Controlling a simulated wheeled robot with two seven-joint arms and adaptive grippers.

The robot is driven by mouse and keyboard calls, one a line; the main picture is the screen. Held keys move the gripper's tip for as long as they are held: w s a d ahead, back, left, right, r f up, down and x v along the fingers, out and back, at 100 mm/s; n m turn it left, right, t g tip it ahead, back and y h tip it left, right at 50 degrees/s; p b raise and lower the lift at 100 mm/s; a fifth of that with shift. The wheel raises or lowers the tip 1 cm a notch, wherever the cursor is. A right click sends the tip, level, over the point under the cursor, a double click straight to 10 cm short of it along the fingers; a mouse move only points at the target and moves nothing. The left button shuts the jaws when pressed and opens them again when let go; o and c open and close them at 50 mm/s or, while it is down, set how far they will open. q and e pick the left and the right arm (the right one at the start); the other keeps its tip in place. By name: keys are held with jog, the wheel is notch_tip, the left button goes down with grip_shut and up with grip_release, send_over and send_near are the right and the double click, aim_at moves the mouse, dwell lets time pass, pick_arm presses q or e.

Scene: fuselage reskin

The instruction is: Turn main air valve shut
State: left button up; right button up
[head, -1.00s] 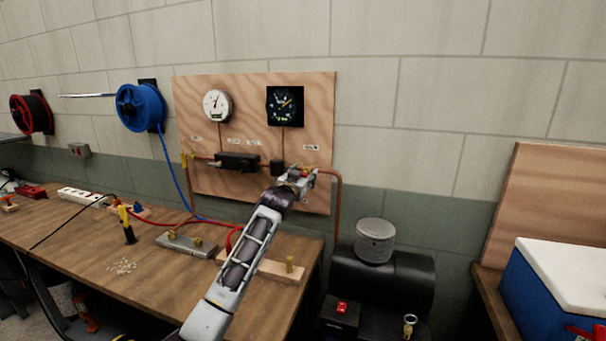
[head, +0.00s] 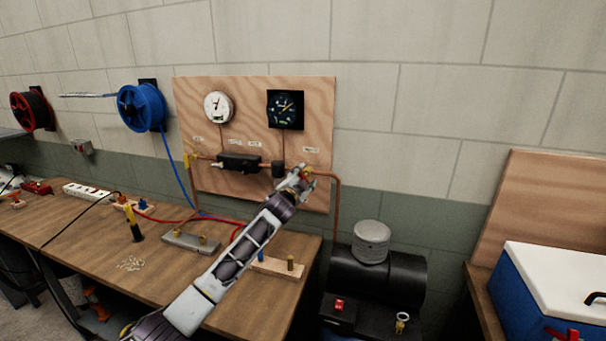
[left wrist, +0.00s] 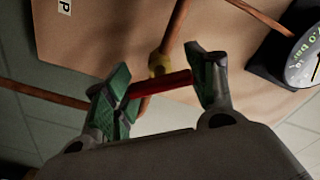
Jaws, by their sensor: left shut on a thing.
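The main air valve has a red lever handle (left wrist: 160,85) and a brass body (left wrist: 159,64) on a copper pipe, at the right of the plywood board (head: 232,190). In the left wrist view the handle lies roughly crosswise to the pipe and spans the space between the fingers. My left gripper (head: 305,179) is at the valve and largely hides it in the head view. In the left wrist view the gripper (left wrist: 162,82) has its green-padded fingers at the two ends of the handle, shut on it. My right gripper is not in view.
A white gauge (head: 218,107) and a black gauge (head: 285,109) sit on the board above a black manifold (head: 239,162). The workbench (head: 95,235) holds hoses, a power strip (head: 87,193) and fittings. A black compressor tank (head: 378,277) stands right of the bench, with a blue cooler (head: 545,290) farther right.

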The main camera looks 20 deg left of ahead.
pick_arm(q)
jog(key=m+p, duration=0.3)
jog(key=m, duration=0.2)
jog(key=shift+m+p, duration=0.6)
jog(key=shift+m, duration=0.5)
jog(key=shift+f, duration=0.1)
jog(key=o, duration=0.9)
jog(key=shift+o, duration=0.7)
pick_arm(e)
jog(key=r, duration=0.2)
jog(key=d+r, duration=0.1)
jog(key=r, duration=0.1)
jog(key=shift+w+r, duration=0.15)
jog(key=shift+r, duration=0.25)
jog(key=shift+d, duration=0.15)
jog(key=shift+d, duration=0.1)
pick_arm(q)
jog(key=shift+s, duration=0.15)
